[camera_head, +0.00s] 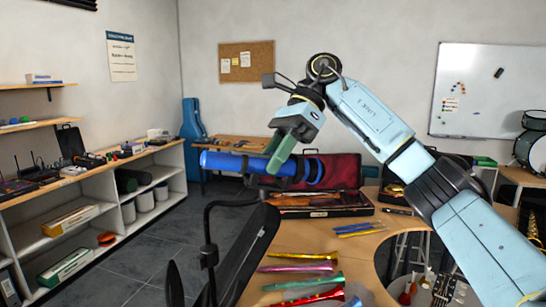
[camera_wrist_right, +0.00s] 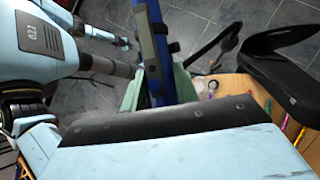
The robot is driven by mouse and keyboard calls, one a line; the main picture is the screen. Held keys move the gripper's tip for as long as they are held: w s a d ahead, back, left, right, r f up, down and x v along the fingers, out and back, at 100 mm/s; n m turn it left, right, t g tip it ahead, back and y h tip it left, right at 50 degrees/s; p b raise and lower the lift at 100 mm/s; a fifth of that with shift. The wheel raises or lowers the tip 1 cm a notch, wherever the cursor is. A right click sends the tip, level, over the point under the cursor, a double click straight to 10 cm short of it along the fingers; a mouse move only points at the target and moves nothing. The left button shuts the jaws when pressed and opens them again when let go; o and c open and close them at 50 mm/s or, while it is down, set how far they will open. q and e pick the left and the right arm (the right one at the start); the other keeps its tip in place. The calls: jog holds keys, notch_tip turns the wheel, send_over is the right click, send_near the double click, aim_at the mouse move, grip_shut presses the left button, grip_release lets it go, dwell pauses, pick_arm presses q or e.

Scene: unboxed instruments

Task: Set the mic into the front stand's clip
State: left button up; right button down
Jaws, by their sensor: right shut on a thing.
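The mic, a long blue cylinder with dark bands (camera_head: 222,162), hangs nearly level in the air in the head view. My right gripper (camera_head: 281,157) comes down on it from above and is shut around its middle. The mic also shows in the wrist view (camera_wrist_right: 154,45), between the green fingers. A black stand with a bent upper arm (camera_head: 208,235) rises below the mic in the head view, apart from it. I cannot make out its clip clearly. A dark bent arm also shows in the wrist view (camera_wrist_right: 215,43). My left gripper does not show.
A wooden table (camera_head: 375,260) holds several coloured tubes (camera_head: 300,267) and an open red-lined case (camera_head: 330,175). A large black panel-like object (camera_head: 250,260) stands close right of the stand. Shelves (camera_head: 95,215) line the left wall. Dark floor lies between.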

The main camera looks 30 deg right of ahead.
jog(key=shift+f, duration=0.3)
jog(key=c, duration=1)
grip_release()
jog(key=shift+d+r, duration=0.3)
jog(key=shift+r, duration=0.1)
jog(key=p+v, duration=0.2)
jog(key=v, duration=0.4)
jog(key=shift+r, duration=0.25)
jog(key=shift+d+r, duration=0.25)
jog(key=shift+d, duration=0.2)
jog(key=shift+v, duration=1.85)
